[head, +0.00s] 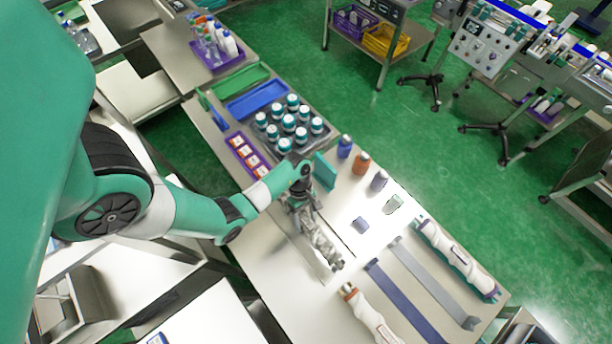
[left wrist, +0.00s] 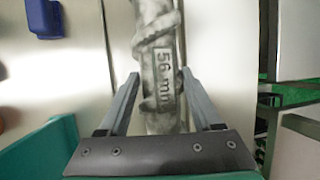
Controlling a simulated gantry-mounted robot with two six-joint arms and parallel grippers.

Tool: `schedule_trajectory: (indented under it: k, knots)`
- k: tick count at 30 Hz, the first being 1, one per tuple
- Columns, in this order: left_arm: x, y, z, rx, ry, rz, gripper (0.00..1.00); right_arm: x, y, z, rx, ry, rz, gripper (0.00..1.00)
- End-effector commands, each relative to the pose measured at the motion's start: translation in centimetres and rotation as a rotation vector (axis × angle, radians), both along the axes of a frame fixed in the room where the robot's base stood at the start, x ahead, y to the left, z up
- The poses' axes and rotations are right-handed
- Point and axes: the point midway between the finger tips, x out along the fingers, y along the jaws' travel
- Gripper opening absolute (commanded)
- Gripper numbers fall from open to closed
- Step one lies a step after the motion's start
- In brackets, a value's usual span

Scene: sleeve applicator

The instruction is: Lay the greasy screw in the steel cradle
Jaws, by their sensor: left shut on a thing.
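The greasy screw (head: 322,243) is a mottled grey, spiral-ridged rod. In the left wrist view the screw (left wrist: 155,40) runs up the picture between the fingers and bears a "56 mm" label. My left gripper (head: 302,205) is shut on the screw near one end, and its two fingers (left wrist: 160,88) lie on either side of it. The screw's far end points down and right in the head view, over a pale metal surface with thin edges. I cannot tell the steel cradle apart from that surface, nor whether the screw touches it. My right gripper is not in view.
A tray of teal-capped jars (head: 287,125) and a purple tray of small labelled items (head: 249,156) stand beyond the gripper. Small bottles (head: 361,163) stand right of it. Two long strips (head: 405,300) and white tubes (head: 455,258) lie at the table's front right.

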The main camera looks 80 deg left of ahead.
Motion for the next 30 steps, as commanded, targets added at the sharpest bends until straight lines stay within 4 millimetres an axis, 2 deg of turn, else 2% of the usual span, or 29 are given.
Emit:
schedule_trajectory:
  k: [5,12,23,24,28,30]
  knots:
    - [0.3,0.3,-0.4,0.0,-0.002,0.0,0.0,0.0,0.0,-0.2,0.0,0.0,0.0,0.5]
    - [0.4,0.5,-3.6,-0.001,0.0,0.0,0.0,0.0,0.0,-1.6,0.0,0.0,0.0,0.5]
    - [0.4,0.5,-4.0,0.001,-0.001,-0.001,0.0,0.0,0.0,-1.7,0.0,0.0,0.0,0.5]
    - [0.3,0.5,-4.0,0.001,0.0,0.0,0.69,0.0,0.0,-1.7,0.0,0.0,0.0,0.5]
    - [0.3,0.5,-4.0,0.001,0.0,0.0,0.93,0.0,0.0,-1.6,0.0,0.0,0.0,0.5]
    - [0.3,0.5,-3.9,0.001,0.0,0.0,0.96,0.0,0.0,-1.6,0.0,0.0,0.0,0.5]
